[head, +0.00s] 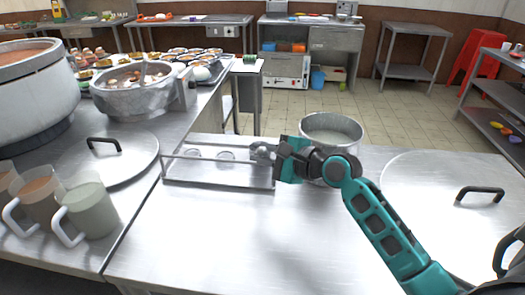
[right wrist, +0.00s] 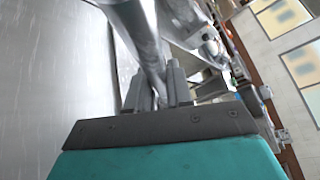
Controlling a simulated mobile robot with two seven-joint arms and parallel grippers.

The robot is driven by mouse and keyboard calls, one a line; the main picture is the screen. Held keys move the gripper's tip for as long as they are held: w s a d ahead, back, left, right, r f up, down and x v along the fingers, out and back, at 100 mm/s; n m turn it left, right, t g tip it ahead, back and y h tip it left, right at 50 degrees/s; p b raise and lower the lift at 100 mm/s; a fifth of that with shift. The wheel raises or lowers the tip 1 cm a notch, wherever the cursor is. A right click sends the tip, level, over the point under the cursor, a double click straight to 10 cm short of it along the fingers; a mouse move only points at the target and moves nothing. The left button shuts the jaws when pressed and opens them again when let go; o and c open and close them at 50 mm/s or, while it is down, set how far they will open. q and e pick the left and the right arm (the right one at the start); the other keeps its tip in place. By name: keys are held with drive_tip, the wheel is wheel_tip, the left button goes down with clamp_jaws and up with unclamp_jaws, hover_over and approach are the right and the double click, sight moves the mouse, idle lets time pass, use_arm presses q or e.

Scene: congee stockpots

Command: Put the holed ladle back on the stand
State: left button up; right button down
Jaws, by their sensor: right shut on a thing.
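The stand (head: 167,172) is a low metal rack with a tray base and a rail, on the steel table left of centre in the head view. Two small round metal pieces show at its back edge. My right gripper (head: 278,155) is at the stand's right end and shut on a shiny metal utensil (head: 262,150), which looks like the ladle. In the right wrist view its metal handle (right wrist: 136,30) runs up from between my right fingers (right wrist: 160,88). Its holes cannot be made out, and I cannot tell whether it touches the stand. My left gripper is out of view.
An open steel pot (head: 333,122) stands just behind my right gripper. A lid (head: 420,175) lies at the right and another lid (head: 130,160) at the left. Jugs (head: 88,210) stand at the front left. The table's front middle is clear.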

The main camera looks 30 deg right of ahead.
drive_tip(key=c, duration=0.9)
unclamp_jaws()
drive_tip(key=shift+c, duration=0.2)
drive_tip(key=v, duration=1.3)
drive_tip(key=shift+f, duration=0.1)
